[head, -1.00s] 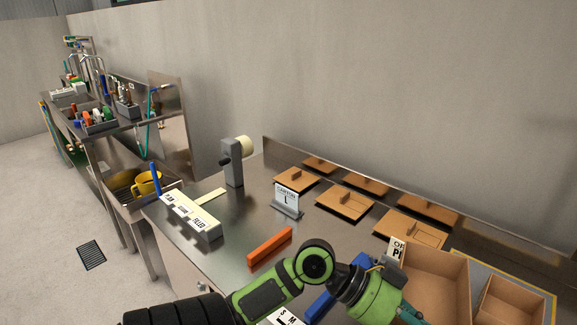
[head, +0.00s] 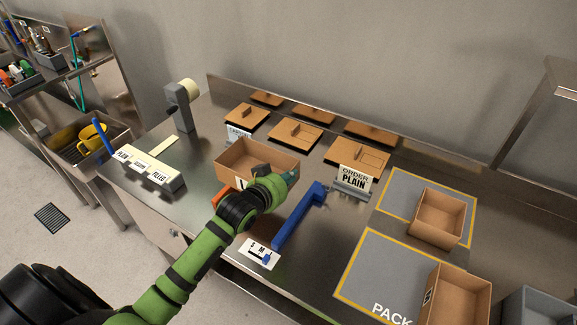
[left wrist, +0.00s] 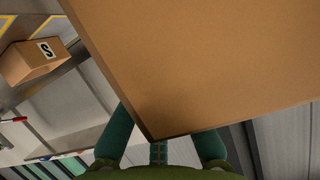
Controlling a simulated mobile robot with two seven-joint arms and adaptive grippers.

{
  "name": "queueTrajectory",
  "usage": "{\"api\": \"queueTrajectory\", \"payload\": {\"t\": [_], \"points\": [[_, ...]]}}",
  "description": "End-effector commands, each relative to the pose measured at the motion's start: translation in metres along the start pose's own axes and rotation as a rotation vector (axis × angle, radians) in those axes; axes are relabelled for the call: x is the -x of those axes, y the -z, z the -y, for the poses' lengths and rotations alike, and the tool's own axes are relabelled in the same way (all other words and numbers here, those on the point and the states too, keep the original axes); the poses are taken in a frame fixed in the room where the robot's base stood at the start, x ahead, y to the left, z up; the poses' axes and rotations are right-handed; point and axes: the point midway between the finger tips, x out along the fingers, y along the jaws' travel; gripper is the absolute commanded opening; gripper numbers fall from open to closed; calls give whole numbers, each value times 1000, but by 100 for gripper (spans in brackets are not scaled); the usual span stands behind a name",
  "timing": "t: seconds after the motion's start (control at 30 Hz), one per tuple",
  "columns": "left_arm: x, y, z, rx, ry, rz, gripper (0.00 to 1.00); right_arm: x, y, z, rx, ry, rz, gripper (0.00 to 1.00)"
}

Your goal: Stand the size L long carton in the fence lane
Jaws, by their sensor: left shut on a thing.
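A long open-topped brown carton (head: 232,170) is held by my left gripper (head: 280,178) at its right end in the head view. Its front label is mostly hidden by my arm. The carton fills much of the left wrist view (left wrist: 200,60), with teal fingers (left wrist: 160,145) at its edge. It is roughly upright behind the orange fence bar (head: 221,193), which it and my arm partly cover. The blue fence (head: 297,218) stands to the right. I cannot tell whether the carton touches the counter. My right gripper is out of view.
A size card (head: 260,252) lies by the blue fence. An ORDER PLAIN sign (head: 354,180) stands behind it. Flat cartons (head: 295,133) line the back. Open cartons (head: 438,213) (head: 462,290) stand right, around the grey mats (head: 385,270). A tape dispenser (head: 180,105) stands back left.

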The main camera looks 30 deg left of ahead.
Motion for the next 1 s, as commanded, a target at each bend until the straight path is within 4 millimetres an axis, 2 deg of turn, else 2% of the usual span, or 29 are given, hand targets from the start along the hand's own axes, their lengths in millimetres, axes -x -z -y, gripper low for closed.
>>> {"api": "queueTrajectory", "payload": {"t": [0.4, 0.57, 1.0], "points": [[-3, 3, -1, 4, 13, 0, 0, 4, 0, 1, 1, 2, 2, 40], [-1, 5, 0, 4, 13, 0, 0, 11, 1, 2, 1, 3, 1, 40], [-17, -35, -1, 4, 12, -2, 0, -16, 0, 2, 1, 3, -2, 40]]}}
